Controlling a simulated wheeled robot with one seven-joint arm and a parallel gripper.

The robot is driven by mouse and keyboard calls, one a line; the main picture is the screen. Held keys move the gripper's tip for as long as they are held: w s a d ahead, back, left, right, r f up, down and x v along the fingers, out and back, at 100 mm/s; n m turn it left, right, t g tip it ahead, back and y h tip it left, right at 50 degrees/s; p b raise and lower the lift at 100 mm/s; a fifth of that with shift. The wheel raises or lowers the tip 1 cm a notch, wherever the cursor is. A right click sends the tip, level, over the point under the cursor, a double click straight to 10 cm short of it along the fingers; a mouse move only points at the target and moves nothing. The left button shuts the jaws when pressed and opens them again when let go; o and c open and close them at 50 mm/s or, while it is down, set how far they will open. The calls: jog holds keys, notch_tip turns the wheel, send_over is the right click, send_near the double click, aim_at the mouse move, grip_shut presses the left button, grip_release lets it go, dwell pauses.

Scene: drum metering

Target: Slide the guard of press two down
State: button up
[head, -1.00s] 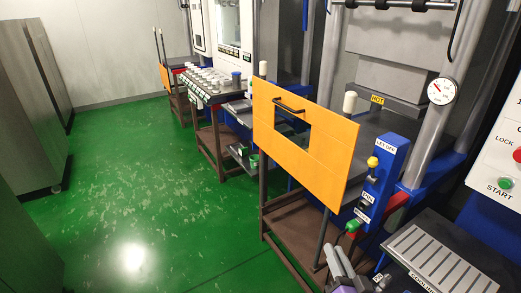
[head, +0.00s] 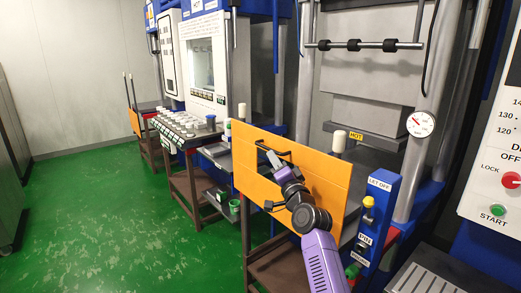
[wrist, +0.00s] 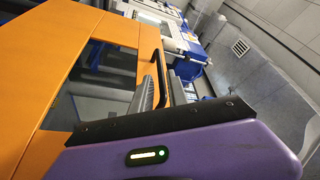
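The orange guard (head: 325,196) stands upright in front of the nearer press in the head view, with a window in it and a black handle near its upper left. My gripper (head: 268,160) is at this handle, and the arm hides part of the window. In the wrist view the orange guard (wrist: 75,48) fills the left side. The black handle (wrist: 164,62) stands right beside the grey fingers of my gripper (wrist: 151,88). The frames do not show clearly whether the fingers are closed on the handle or whether they touch it.
A blue post (head: 378,215) labelled LET OFF, with a yellow knob and buttons, stands right of the guard. A bench with white pieces (head: 184,129) and another orange guard (head: 134,122) lie farther left. The green floor (head: 110,220) on the left is open.

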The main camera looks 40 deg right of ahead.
aim_at(267, 148)
jog(key=x, duration=0.7)
jog(key=shift+w+d, duration=0.1)
jog(key=shift+w, duration=0.1)
grip_shut()
dwell(1.3)
